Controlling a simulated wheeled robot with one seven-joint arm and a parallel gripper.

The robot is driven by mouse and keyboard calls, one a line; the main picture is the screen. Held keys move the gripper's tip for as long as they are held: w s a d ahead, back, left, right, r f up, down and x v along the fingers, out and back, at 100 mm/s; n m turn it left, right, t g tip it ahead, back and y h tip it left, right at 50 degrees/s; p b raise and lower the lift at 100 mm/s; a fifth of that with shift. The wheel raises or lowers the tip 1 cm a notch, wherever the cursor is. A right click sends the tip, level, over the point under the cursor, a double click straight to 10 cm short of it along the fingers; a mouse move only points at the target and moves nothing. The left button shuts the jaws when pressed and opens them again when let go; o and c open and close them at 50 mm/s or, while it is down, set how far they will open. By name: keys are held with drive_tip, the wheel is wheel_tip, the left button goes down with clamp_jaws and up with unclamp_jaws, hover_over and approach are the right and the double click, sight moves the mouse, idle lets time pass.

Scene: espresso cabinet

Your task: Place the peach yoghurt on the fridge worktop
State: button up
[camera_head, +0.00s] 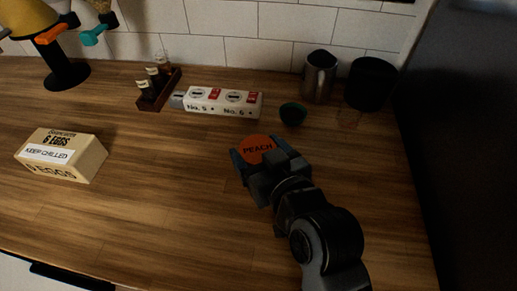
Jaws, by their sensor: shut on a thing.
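The peach yoghurt (257,146) shows as a round orange lid marked PEACH. My gripper (256,152) is shut on it, with a finger at each side of the lid. My arm reaches in from the lower right. The yoghurt is over the wooden worktop (190,210); its sides are hidden, so I cannot tell whether it touches the wood.
An egg box (62,155) lies at the left. The front middle is clear.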

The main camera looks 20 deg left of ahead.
drive_tip(key=shift+s+d+f+b, duration=0.15)
drive_tip(key=shift+f+b, duration=0.35)
drive_tip(key=shift+f, duration=0.25)
drive_tip(key=o, duration=1.1)
drive_tip(key=shift+f, duration=0.2)
drive_tip(key=shift+r, duration=0.35)
drive_tip(key=r+v, duration=0.1)
drive_tip(key=v, duration=1.1)
drive_tip(key=shift+r+b, duration=0.2)
drive_tip(key=shift+b, duration=0.2)
